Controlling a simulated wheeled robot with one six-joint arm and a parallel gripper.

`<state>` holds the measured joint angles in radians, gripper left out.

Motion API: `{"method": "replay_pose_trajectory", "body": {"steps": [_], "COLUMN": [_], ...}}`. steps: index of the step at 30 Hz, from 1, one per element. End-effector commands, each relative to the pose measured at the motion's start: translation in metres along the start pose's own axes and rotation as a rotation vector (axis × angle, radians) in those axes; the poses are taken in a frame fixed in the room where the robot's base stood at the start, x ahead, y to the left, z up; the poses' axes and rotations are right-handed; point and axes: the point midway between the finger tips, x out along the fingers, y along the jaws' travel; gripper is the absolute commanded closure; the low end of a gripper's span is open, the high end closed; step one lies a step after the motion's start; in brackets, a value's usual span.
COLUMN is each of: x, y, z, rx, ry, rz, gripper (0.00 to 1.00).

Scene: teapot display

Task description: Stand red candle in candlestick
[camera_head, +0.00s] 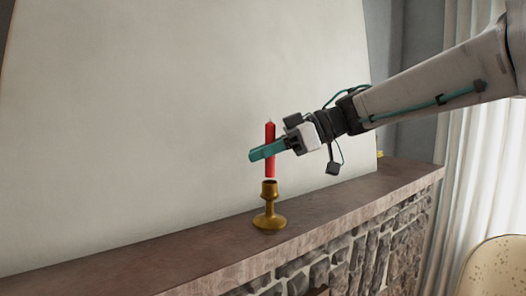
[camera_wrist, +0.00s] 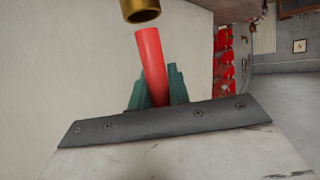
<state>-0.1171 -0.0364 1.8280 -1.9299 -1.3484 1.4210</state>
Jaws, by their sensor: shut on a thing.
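The red candle (camera_head: 271,165) is upright in my gripper (camera_head: 265,151), which is shut on it around its middle. In the head view, the candle's lower end is just above the brass candlestick (camera_head: 269,210), with a small gap between them. The candlestick stands upright on the mantel. In the wrist view, the candle (camera_wrist: 152,65) sticks out from between the teal fingers (camera_wrist: 158,90), and its end points toward the candlestick's cup (camera_wrist: 140,10), apart from it. Most of the candlestick is out of the wrist view.
The stone mantel (camera_head: 170,253) runs along a large pale panel (camera_head: 150,110) behind the candlestick. A small yellow thing (camera_head: 380,154) is at the mantel's far right. A chair back (camera_head: 497,268) shows at lower right. The mantel left of the candlestick is clear.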

Motion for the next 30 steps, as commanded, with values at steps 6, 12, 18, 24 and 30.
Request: {"method": "replay_pose_trajectory", "body": {"steps": [6, 12, 18, 24, 30], "x": [0.0001, 0.0002, 0.0014, 0.0025, 0.0024], "y": [0.0, 0.0, 0.0, 0.0, 0.0], "z": [0.0001, 0.0003, 0.0034, 0.0059, 0.0058], "rx": [0.0, 0.0, 0.0, 0.0, 0.0], "ry": [0.0, 0.0, 0.0, 0.0, 0.0], "rz": [0.0, 0.0, 0.0, 0.0, 0.0], "gripper": [1.0, 1.0, 1.0, 1.0, 1.0]}}
